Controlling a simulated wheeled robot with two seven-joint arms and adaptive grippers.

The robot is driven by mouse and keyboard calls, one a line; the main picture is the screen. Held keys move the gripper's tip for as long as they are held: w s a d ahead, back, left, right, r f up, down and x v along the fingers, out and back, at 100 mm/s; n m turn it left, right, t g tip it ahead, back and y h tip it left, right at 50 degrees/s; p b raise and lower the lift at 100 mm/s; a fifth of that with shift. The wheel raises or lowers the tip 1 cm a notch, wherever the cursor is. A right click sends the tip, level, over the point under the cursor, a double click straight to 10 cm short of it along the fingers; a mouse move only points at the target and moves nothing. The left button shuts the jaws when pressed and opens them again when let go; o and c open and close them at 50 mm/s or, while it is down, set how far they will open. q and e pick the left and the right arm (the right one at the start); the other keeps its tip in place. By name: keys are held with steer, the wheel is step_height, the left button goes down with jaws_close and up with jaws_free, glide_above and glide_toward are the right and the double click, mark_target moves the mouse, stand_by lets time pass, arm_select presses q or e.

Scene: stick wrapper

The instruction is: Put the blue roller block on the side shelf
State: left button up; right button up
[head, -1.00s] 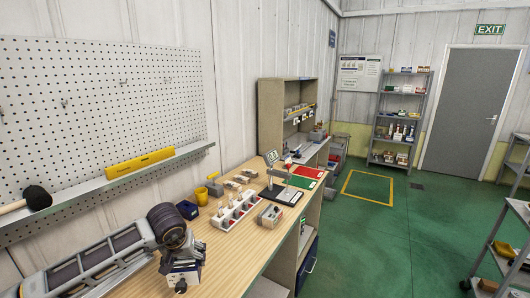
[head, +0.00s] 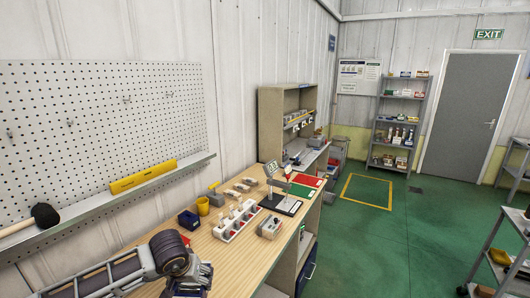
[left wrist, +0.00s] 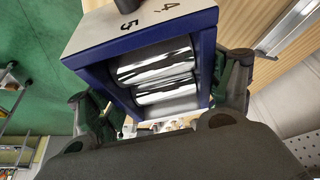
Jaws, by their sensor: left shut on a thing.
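The blue roller block (left wrist: 205,50) is in the left wrist view. It has dark blue side walls, a pale top face marked 4 and 5, and shiny rollers in its open middle. My left gripper (left wrist: 160,110) is shut on it, one finger on each side. In the head view my left gripper (head: 190,281) is at the bottom edge, over the near part of the bench; the block is barely distinguishable there. A grey wall ledge (head: 85,211) runs along the left under the pegboard. My right gripper is not in view.
A shelf cart stands right.

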mark_target(192, 296)
arm_select(q)
steer(key=shift+r, duration=0.1)
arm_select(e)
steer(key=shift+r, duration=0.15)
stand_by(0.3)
arm_select(q)
steer(key=shift+s+f+b, duration=0.7)
steer(key=shift+f+b, duration=0.15)
steer(key=shift+f, duration=0.1)
steer(key=shift+s+f+b, duration=0.7)
steer(key=shift+f+b, duration=0.1)
steer(key=shift+f, duration=0.1)
steer(key=shift+s+f+b, duration=0.4)
steer(key=shift+s+f, duration=0.05)
steer(key=shift+s, duration=0.05)
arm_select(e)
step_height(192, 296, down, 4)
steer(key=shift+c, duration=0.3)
